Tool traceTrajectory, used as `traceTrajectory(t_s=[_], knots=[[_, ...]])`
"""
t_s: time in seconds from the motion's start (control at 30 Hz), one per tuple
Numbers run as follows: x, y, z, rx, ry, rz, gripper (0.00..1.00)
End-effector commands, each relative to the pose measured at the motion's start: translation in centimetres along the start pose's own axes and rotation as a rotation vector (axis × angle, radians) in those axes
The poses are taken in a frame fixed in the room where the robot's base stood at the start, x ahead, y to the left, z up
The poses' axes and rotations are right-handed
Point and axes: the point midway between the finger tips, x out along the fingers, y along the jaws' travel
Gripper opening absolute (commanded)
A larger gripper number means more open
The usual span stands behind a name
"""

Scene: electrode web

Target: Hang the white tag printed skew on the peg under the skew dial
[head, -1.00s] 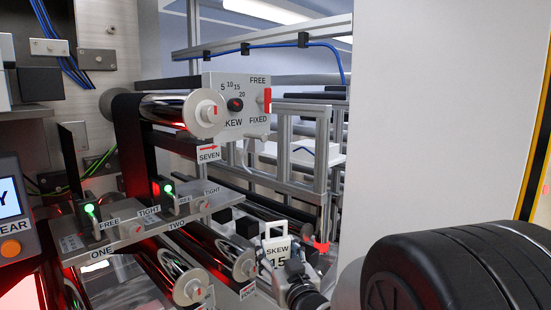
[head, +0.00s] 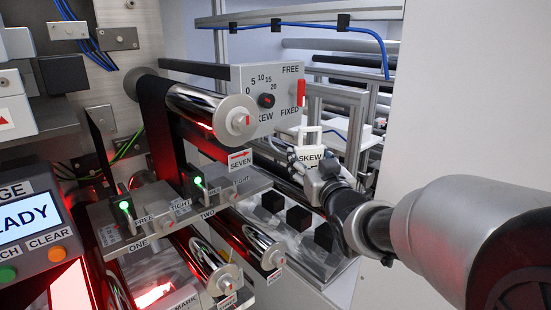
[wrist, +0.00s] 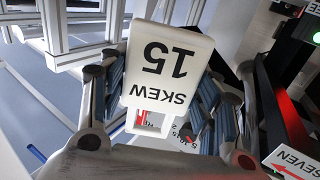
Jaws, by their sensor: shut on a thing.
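The white tag printed SKEW (head: 311,153) is held upright in my gripper (head: 326,170), with its loop handle at the top. In the wrist view the tag (wrist: 168,68) appears upside down, reads SKEW 15, and sits between the two ribbed fingers. The skew dial (head: 266,100) is a black knob on a grey panel (head: 290,85) with a red FREE/FIXED lever. The tag is to the right of and below this panel, seemingly apart from it. The peg under the dial is not clearly made out.
A chrome roller (head: 215,108) with a SEVEN label (head: 240,160) stands left of the tag. A shelf with green-lit switches (head: 197,181) is lower left. Black blocks (head: 299,217) lie below my gripper. A metal frame (head: 350,95) stands behind, and a white wall (head: 460,90) at right.

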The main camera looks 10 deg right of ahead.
Motion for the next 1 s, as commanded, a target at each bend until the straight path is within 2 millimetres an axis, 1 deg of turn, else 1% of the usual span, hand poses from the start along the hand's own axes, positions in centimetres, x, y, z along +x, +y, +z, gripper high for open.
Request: traceTrajectory(t_s=[1.0], knots=[[5.3, -3.1, 0.3, 0.001, 0.002, 0.0, 0.31]])
